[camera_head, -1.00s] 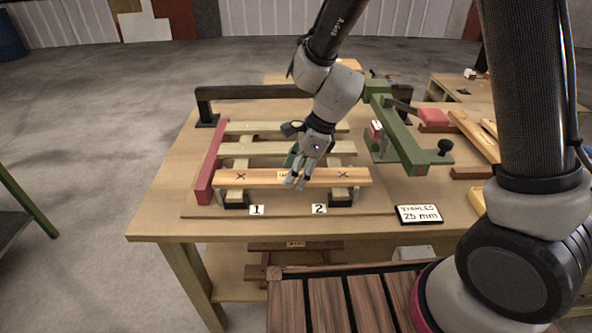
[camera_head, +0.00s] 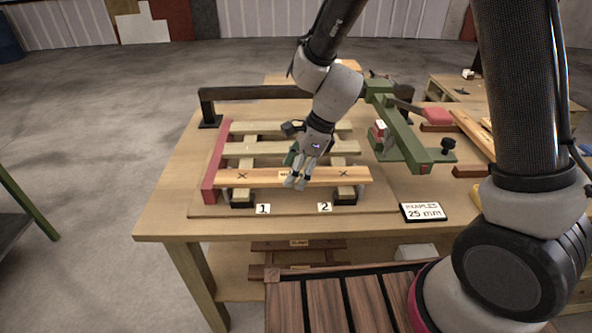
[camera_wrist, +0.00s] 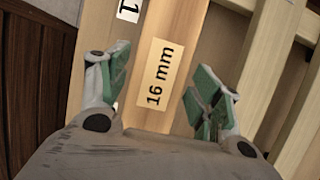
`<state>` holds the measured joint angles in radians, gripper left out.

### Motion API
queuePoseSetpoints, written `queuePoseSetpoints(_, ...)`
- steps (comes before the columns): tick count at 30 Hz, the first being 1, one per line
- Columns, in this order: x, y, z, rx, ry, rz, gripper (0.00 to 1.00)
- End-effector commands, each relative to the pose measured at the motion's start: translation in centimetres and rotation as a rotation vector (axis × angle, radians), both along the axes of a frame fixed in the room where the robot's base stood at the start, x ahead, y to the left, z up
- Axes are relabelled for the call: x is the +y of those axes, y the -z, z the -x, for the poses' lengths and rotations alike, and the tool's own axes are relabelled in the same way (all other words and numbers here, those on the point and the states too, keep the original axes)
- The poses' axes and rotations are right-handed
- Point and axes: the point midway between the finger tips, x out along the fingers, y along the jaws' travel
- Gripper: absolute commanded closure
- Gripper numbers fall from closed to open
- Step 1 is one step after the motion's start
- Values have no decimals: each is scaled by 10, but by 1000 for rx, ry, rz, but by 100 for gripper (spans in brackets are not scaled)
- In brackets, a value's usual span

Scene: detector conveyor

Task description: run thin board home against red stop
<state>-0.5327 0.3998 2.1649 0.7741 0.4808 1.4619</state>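The thin board (camera_head: 233,179), pale wood with two dark X marks, lies across the front of the pallet frame. Its "16 mm" label shows in the wrist view (camera_wrist: 160,72). The red stop (camera_head: 213,165) is an upright rail along the left side. The board's left end appears at or very near the stop; contact is too small to tell. In the wrist view my gripper (camera_wrist: 162,90) hides parts of the edges.
Farther slats (camera_head: 245,148) lie behind the board. Number tags 1 (camera_head: 263,209) and 2 (camera_head: 325,207) and a "staples 25 mm" sign (camera_head: 423,212) are in front. A green clamp-like arm (camera_head: 405,140) stands at right. A dark bar (camera_head: 255,92) crosses behind.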

Motion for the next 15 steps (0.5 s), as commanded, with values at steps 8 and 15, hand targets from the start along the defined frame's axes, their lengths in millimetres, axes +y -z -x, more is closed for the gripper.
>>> queuePoseSetpoints(8, 0, 0, 0, 0, 0, 1, 22)
queuePoseSetpoints(15, -5, -11, -1, -3, 0, -1, 22)
